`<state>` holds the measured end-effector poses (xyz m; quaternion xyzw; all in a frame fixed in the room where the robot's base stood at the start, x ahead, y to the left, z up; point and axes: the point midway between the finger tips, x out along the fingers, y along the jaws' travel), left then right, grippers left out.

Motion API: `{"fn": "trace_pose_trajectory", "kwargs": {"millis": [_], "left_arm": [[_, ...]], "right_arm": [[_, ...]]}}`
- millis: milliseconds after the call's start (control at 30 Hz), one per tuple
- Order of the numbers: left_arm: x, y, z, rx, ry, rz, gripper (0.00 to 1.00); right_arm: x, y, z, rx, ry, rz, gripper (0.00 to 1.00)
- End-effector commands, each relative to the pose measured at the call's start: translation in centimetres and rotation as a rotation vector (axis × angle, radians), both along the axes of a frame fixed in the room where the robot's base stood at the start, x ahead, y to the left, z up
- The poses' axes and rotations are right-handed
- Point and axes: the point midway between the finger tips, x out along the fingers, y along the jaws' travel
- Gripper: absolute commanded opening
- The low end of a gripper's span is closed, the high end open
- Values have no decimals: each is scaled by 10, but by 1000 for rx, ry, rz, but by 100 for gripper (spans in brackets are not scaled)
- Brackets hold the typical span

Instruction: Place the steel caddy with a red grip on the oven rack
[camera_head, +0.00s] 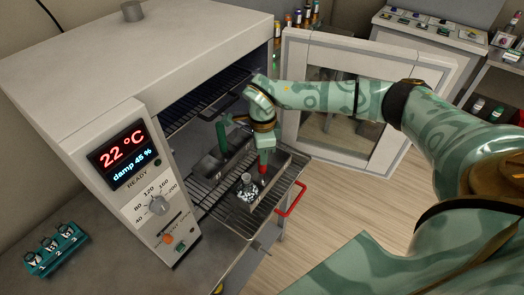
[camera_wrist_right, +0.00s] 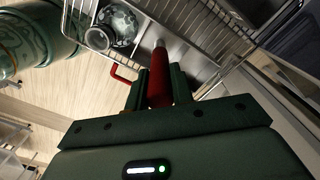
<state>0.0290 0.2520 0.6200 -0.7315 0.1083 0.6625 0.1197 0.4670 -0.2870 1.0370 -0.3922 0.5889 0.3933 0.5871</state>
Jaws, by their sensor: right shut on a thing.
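The steel caddy (camera_head: 276,180) with a red grip (camera_head: 263,159) is over the front part of the lower wire oven rack (camera_head: 226,214). It holds a glass vessel with pale contents (camera_head: 248,187). My right gripper (camera_head: 264,148) comes down from above and is shut on the red grip. In the wrist view the red grip (camera_wrist_right: 158,78) stands between the fingers of my right gripper (camera_wrist_right: 158,92), with the glass vessel (camera_wrist_right: 113,27) beyond it. I cannot tell whether the caddy's underside touches the rack. My left gripper is not in view.
A second steel caddy with a green grip (camera_head: 222,137) sits deeper in the oven, close behind. An upper rack (camera_head: 205,100) lies above. The oven door (camera_head: 340,125) stands open behind my arm. A red handle (camera_head: 291,199) sticks out at the rack's front right.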

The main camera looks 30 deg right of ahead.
Motion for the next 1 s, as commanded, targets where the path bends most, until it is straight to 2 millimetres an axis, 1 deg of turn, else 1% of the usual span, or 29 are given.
{"fn": "trace_pose_trajectory", "kwargs": {"millis": [167, 300, 333, 367, 400, 667, 767, 867, 1000], "left_arm": [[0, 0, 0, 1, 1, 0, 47], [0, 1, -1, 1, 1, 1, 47], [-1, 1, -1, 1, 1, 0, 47], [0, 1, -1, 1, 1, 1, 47], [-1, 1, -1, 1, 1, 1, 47], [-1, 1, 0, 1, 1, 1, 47], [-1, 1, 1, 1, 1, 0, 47], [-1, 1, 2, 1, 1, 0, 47], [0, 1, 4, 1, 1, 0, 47]], "right_arm": [[1, 0, 2, 1, -4, 0, 0], [1, 0, -2, 1, -3, 0, 0], [0, 0, -2, 0, -2, 0, 32], [0, 0, -2, 0, -2, 0, 40], [0, 0, -2, 0, -2, 0, 45], [0, 0, -1, 0, -2, 0, 45], [1, 0, 7, 0, -4, 1, 45], [2, 0, 24, 0, -7, 1, 45], [2, 0, 58, 0, -8, 2, 45]]}}
